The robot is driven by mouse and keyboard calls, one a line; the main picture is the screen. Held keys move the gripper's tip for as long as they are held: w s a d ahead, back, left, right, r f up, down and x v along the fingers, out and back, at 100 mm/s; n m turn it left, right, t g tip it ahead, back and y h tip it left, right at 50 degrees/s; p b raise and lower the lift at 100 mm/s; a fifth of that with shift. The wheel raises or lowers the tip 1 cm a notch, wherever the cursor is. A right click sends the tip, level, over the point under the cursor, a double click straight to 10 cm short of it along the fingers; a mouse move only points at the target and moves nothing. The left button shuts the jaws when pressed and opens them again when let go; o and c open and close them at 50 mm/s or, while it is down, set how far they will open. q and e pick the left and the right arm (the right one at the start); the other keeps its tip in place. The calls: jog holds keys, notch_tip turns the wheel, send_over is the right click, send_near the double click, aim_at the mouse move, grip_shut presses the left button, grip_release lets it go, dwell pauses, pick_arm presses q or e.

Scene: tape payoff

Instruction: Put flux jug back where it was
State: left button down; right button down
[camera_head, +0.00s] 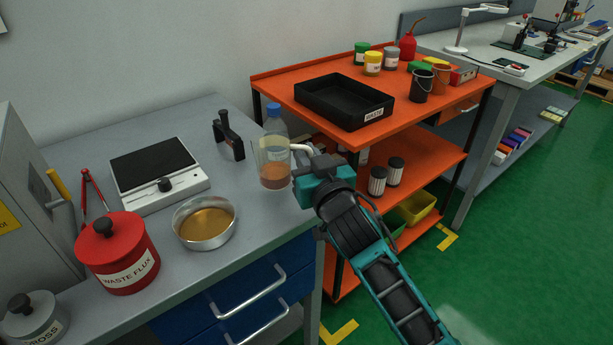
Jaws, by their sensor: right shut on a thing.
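The flux jug (273,176) is a clear jug with a pale handle and amber liquid in its lower part. It is upright near the right edge of the grey bench (255,207). My right gripper (300,163) comes from the lower right and is shut on the jug at its handle side. I cannot tell whether the jug's base touches the bench. My left gripper is not in view.
A round pan of amber liquid (205,240), a red WASTE FLUX can (125,270), a white hotplate-like device (185,190) and a dark stand (230,142) are on the bench. An orange cart (285,85) with a black tray (325,112) stands right behind. Bare bench lies between pan and jug.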

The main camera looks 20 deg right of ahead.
notch_tip(320, 180, down, 4)
jog(key=shift+r+b, duration=0.1)
jog(key=shift+b, duration=0.45)
jog(key=shift+f, duration=0.25)
jog(key=c, duration=1.1)
grip_release()
jog(key=shift+r, duration=0.1)
jog(key=shift+s, duration=0.1)
jog(key=s, duration=1.1)
jog(key=s+f+g, duration=0.2)
jog(key=s+f, duration=0.2)
jog(key=f, duration=0.2)
jog(key=s+f+n+g+y, duration=0.1)
jog(key=s+f+g, duration=0.1)
jog(key=s+f, duration=0.2)
jog(key=s+f+g, duration=0.3)
jog(key=s+f, duration=0.1)
jog(key=f, duration=0.6)
jog(key=shift+d+f+n+y, duration=0.15)
jog(key=shift+n+y, duration=0.15)
jog(key=shift+n, duration=0.1)
